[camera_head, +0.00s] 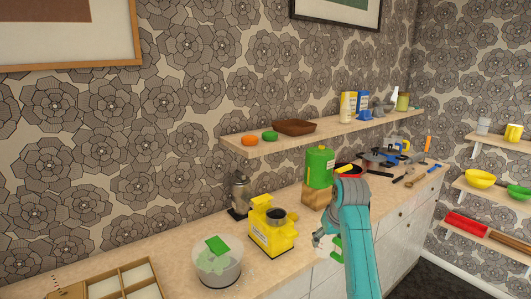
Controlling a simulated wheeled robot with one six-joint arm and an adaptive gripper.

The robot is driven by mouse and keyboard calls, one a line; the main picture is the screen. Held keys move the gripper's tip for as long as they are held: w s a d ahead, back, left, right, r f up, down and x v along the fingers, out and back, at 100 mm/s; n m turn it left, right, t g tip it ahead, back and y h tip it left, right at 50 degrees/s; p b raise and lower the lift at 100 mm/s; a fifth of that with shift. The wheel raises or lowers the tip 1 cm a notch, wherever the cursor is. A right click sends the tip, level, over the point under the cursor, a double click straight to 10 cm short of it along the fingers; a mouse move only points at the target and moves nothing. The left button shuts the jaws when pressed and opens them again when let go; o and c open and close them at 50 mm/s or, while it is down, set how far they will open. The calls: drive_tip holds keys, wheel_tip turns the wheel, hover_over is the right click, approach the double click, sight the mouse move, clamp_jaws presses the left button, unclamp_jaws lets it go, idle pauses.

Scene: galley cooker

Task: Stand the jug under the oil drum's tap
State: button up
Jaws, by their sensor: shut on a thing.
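The green oil drum (319,167) stands on a wooden block (316,194) on the counter, near the wall. Its tap cannot be made out at this size. My gripper (321,239) is at the counter's front edge, nearer to the camera than the drum and below it in the picture. It is shut on a small white and green thing, which looks like the jug (336,250). My teal arm hides part of the jug. I cannot tell whether it touches the counter.
A yellow machine (271,230) stands left of my gripper, with a clear tub (217,264) farther left. A dark metal canister (239,194) stands near the wall. Pans (377,159) and utensils lie to the right of the drum. A shelf (320,130) runs above the counter.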

drive_tip(key=s+f+m, duration=0.1)
drive_tip(key=s+f, duration=1.2)
drive_tip(key=f, duration=0.5)
drive_tip(key=s+f+m, duration=0.1)
drive_tip(key=s+f, duration=1.2)
drive_tip(key=f, duration=0.5)
drive_tip(key=shift+s+f+h, duration=0.15)
drive_tip(key=shift+s+h, duration=0.05)
drive_tip(key=shift+h, duration=0.2)
